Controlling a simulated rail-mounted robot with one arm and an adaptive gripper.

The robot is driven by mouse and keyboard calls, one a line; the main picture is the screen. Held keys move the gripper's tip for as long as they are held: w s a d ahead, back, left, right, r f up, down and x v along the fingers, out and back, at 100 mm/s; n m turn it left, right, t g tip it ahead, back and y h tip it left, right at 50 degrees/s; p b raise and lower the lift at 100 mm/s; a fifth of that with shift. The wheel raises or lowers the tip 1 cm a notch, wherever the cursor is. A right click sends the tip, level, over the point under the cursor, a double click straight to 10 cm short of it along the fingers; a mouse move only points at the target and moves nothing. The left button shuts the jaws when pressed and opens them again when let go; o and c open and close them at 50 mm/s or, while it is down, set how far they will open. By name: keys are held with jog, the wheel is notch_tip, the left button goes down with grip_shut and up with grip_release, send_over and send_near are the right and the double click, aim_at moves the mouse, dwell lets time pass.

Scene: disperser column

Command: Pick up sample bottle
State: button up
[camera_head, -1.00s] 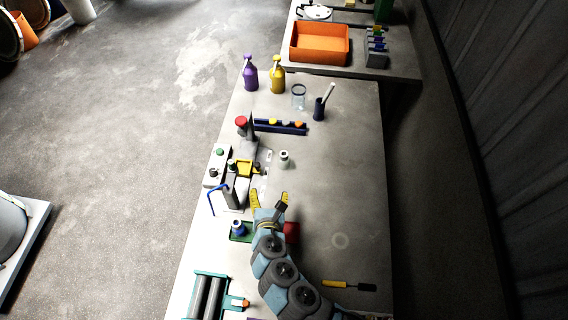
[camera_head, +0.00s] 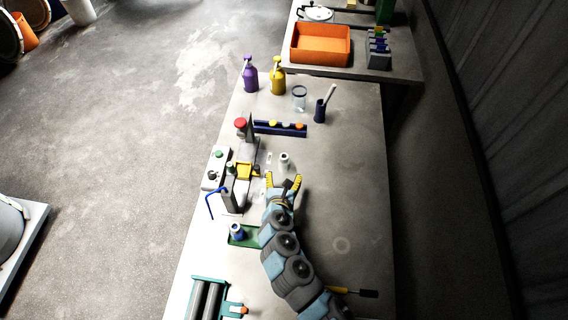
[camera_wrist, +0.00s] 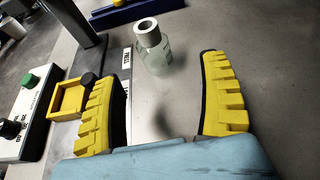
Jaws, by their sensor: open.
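The sample bottle is most likely the small pale, translucent bottle with a whitish cap (camera_head: 284,161). It stands upright on the bench, and it also shows at the upper middle of the wrist view (camera_wrist: 152,48). My gripper (camera_head: 284,181) has two yellow ribbed fingers and is close to the bottle on its near side. In the wrist view my gripper (camera_wrist: 165,105) is open and empty, with the bottle beyond the gap between the fingertips, apart from both. A second small bottle, white and blue (camera_head: 236,230), stands on a green tray (camera_head: 251,240) at lower left.
The disperser stand (camera_head: 246,150) with its yellow clamp (camera_wrist: 70,99) and a control box (camera_head: 214,168) is close on the left. A dark blue rack (camera_head: 280,128) lies behind the bottle. The bench to the right (camera_head: 345,165) is clear; a screwdriver-like tool (camera_head: 368,293) lies near front.

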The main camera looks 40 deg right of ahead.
aim_at(283, 165)
jog(key=shift+x, duration=2.25)
jog(key=shift+w+d+f+b, duration=0.1)
jog(key=shift+w+d+b, duration=0.15)
jog(key=shift+w, duration=0.25)
jog(key=shift+w+d+f+b, duration=0.15)
jog(key=shift+w+d, duration=0.15)
jog(key=shift+w, duration=0.25)
jog(key=shift+x, duration=1.1)
jog(key=c, duration=1.3)
